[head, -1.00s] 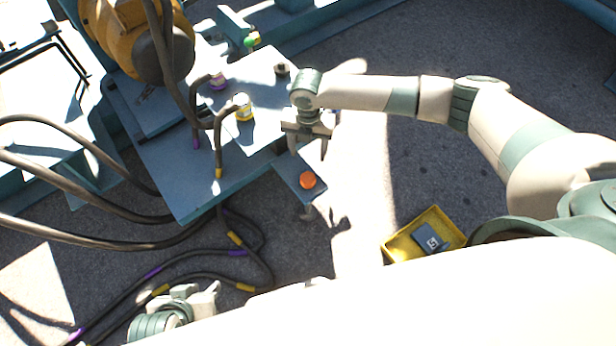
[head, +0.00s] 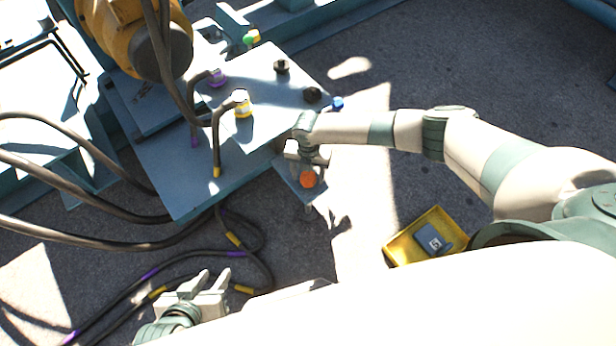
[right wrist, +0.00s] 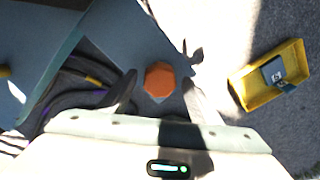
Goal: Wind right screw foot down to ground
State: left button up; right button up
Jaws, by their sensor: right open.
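The right screw foot shows as an orange knob (head: 307,179) on a blue bracket (head: 290,173) that sticks out from the skid's front edge. In the right wrist view the knob (right wrist: 159,80) lies between the two fingertips of my right gripper (right wrist: 160,92). That gripper is open, with a gap on each side of the knob. In the head view my right gripper (head: 307,160) is just behind the knob. My left gripper (head: 208,280) is open and empty at the bottom left.
The blue skid plate (head: 180,185) carries cable plugs with yellow (head: 243,105) and purple (head: 217,77) bands. Dark cables (head: 200,260) lie on the ground at the left. A yellow tray (head: 412,236) with a grey device (head: 432,240) sits at the right. Ground beyond my right arm is clear.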

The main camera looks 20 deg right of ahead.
jog(key=shift+f, duration=0.55)
pick_arm(q)
jog(key=shift+w+r, duration=0.25)
jog(key=shift+r, duration=0.05)
pick_arm(e)
jog(key=shift+c, duration=0.6)
jog(key=c, duration=0.9)
pick_arm(q)
jog(key=shift+f, duration=0.25)
